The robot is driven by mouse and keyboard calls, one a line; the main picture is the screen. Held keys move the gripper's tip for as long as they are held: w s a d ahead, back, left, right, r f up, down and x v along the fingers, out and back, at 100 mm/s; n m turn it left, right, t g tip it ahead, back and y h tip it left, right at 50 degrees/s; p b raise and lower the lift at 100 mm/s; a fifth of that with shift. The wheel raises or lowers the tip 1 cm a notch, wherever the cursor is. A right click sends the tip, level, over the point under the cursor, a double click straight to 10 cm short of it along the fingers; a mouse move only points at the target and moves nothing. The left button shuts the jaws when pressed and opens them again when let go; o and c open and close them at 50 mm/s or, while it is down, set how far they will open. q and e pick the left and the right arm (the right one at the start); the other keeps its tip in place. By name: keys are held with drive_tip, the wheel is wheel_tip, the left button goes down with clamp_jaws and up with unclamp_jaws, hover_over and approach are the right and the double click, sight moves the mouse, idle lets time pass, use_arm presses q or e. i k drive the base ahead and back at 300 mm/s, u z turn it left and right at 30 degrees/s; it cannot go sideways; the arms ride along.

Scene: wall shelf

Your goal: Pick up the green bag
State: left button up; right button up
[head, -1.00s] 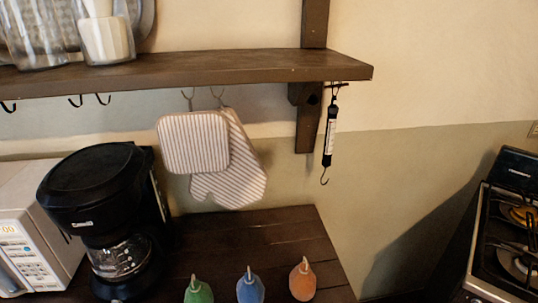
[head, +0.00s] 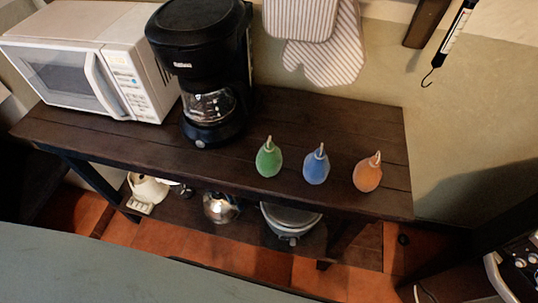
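The green bag (head: 269,159) is a small rounded pouch with a narrow pale tip. It stands upright on the dark wooden table (head: 240,174), toward the front edge. A similar blue bag (head: 316,167) stands just right of it, and an orange bag (head: 367,174) stands further right. The three are apart from each other.
A black coffee maker (head: 205,65) stands left of the green bag, with a white microwave (head: 90,62) further left. Striped oven mitts (head: 330,50) hang behind. A lower shelf holds a kettle (head: 221,207) and a scale (head: 292,220). A grey-green surface (head: 100,272) lies in front.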

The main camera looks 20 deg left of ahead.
sight(269, 158)
drive_tip(key=z, duration=1.45)
drive_tip(key=k, duration=1.1)
drive_tip(key=u, duration=1.95)
drive_tip(key=i, duration=0.5)
